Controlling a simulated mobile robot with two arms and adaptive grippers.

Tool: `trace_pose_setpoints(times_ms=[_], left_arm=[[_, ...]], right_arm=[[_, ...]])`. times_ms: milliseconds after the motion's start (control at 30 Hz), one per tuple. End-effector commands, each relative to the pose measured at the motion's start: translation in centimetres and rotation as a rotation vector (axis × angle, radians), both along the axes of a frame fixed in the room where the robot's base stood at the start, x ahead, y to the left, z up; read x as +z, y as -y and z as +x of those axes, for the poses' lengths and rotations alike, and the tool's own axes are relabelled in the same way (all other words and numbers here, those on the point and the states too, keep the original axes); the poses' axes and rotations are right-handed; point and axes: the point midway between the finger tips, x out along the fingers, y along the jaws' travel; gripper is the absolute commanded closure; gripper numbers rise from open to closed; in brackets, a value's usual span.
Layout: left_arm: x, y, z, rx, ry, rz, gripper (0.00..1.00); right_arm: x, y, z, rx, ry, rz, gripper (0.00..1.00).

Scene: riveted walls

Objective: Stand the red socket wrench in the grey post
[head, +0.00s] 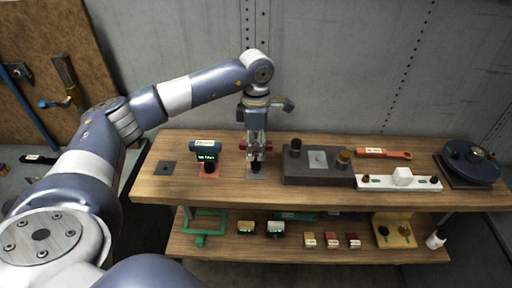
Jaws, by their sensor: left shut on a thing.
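My left gripper (256,153) points down over the middle of the upper shelf, shut on the red socket wrench (242,145). My right gripper is not in view.
Close left, a blue-headed tool (206,148) stands over a red base (209,171). A dark square plate (165,167) lies farther left. Close right is a dark box with knobs (318,178). An orange-red wrench (383,153) lies behind a white strip (375,182).

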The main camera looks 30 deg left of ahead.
Motion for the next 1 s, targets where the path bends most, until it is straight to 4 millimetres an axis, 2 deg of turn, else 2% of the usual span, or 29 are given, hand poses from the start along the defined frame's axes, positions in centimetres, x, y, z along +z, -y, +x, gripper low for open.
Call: trace_pose_setpoints(times_ms=[667, 700, 767, 1000], left_arm=[[-2.1, 0.0, 0.0, 0.0, 0.001, 0.0, 1.0], [-2.0, 0.0, 0.0, 0.0, 0.001, 0.0, 0.71], [-2.0, 0.0, 0.0, 0.0, 0.001, 0.0, 0.58], [-2.0, 0.0, 0.0, 0.0, 0.0, 0.0, 0.56]], right_arm=[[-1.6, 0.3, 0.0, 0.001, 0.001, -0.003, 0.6], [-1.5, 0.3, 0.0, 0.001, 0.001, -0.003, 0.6], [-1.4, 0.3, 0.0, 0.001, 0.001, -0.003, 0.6], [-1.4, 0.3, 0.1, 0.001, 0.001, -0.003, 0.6]])
